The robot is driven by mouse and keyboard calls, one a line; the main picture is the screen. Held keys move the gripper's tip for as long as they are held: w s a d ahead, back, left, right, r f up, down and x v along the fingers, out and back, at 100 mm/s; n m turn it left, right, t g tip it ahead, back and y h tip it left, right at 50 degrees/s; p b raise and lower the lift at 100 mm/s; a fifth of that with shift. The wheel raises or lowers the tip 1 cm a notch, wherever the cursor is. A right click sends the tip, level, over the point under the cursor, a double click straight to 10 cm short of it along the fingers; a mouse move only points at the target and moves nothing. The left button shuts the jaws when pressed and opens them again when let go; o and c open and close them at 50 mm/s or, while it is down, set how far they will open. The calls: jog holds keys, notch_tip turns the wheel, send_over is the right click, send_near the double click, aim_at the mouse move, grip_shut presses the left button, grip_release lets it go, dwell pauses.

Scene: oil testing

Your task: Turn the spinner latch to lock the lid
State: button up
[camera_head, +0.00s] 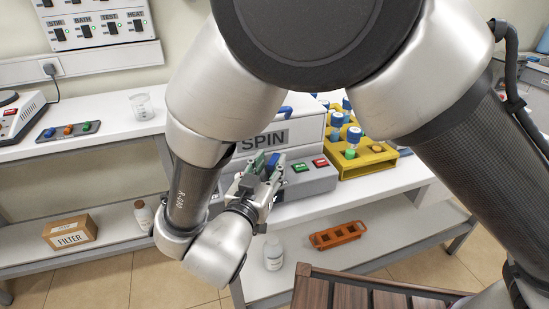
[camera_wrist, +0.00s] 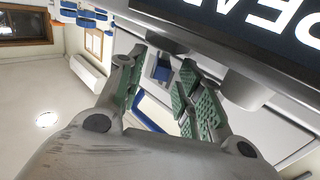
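The spinner is a pale box marked SPIN (camera_head: 265,139) on the white bench in the head view, partly hidden by my arm. A blue handle (camera_head: 284,112) shows on its top. My gripper (camera_head: 265,164) is in front of the spinner's front face, with green-padded fingers apart. In the wrist view my gripper (camera_wrist: 160,72) is open, and a small blue block (camera_wrist: 162,69), which may be the latch, shows in the gap between the fingers. It looks beyond the fingertips; I cannot tell whether they touch it. A blue bar (camera_wrist: 153,115) also shows between the fingers.
Green and red buttons (camera_head: 320,163) are on the spinner's lower front. A yellow rack (camera_head: 375,165) with blue-capped bottles stands close on the right. A glass beaker (camera_head: 141,106) is on the left bench. An orange rack (camera_head: 338,235) and a white bottle (camera_head: 272,254) are on the lower shelf.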

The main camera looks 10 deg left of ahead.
jog(key=shift+w+d, duration=0.1)
jog(key=shift+w, duration=0.85)
grip_shut()
jog(key=shift+m+g+h, duration=0.3)
jog(key=shift+m+h, duration=0.5)
jog(key=shift+h, duration=0.5)
grip_release()
